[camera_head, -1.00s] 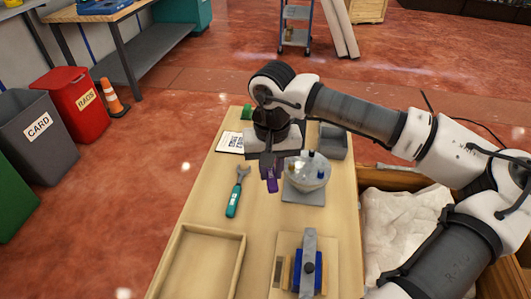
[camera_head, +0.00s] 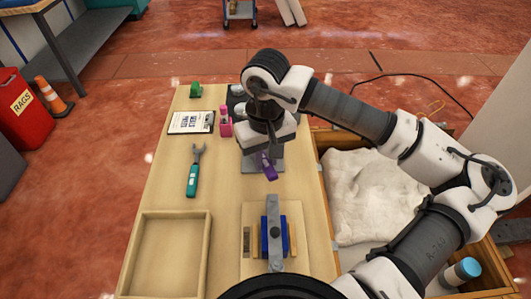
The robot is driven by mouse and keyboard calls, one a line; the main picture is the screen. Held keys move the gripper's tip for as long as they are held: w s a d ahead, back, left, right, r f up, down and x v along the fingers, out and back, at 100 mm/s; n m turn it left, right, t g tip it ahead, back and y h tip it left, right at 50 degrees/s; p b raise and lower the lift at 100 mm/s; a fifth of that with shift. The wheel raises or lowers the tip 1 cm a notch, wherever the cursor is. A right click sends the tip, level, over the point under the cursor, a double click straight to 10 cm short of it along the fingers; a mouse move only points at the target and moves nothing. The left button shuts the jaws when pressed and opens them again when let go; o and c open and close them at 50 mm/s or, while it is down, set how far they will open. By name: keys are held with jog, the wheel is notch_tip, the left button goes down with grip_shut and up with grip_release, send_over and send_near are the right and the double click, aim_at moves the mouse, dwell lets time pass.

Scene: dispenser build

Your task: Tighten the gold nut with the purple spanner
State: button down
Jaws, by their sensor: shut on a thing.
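My gripper (camera_head: 267,148) is over the far right part of the wooden table, pointing down. It is shut on the purple spanner (camera_head: 268,170), whose lower part shows below the jaws. A grey base plate (camera_head: 249,165) shows just behind and beside the gripper. What stands on that plate is mostly hidden by my gripper and wrist. The gold nut is not visible, and I cannot tell whether the spanner touches anything.
An empty wooden tray (camera_head: 202,258) and a blue clamp fixture (camera_head: 264,236) are in front. A cloth-filled crate (camera_head: 323,200) stands right.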

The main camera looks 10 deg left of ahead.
aim_at(265, 162)
jog(key=shift+f, duration=0.25)
jog(key=shift+f+b, duration=1.25)
jog(key=shift+b, duration=0.25)
dwell(0.4)
jog(key=shift+s+a+m+b, duration=0.3)
jog(key=shift+a+m+b, duration=0.1)
jog(key=shift+a+m, duration=0.2)
jog(key=shift+s+a+m+b, duration=0.35)
jog(key=shift+a+m, duration=0.15)
jog(key=shift+m, duration=0.1)
jog(key=shift+a, duration=0.1)
jog(key=shift+s+a+m+b, duration=0.15)
jog(key=shift+a+m+b, duration=0.25)
jog(key=shift+a+m, duration=0.15)
jog(key=shift+s+a+m+b, duration=0.15)
jog(key=shift+a+m+b, duration=0.2)
jog(key=shift+a+m, duration=0.2)
jog(key=shift+a, duration=0.1)
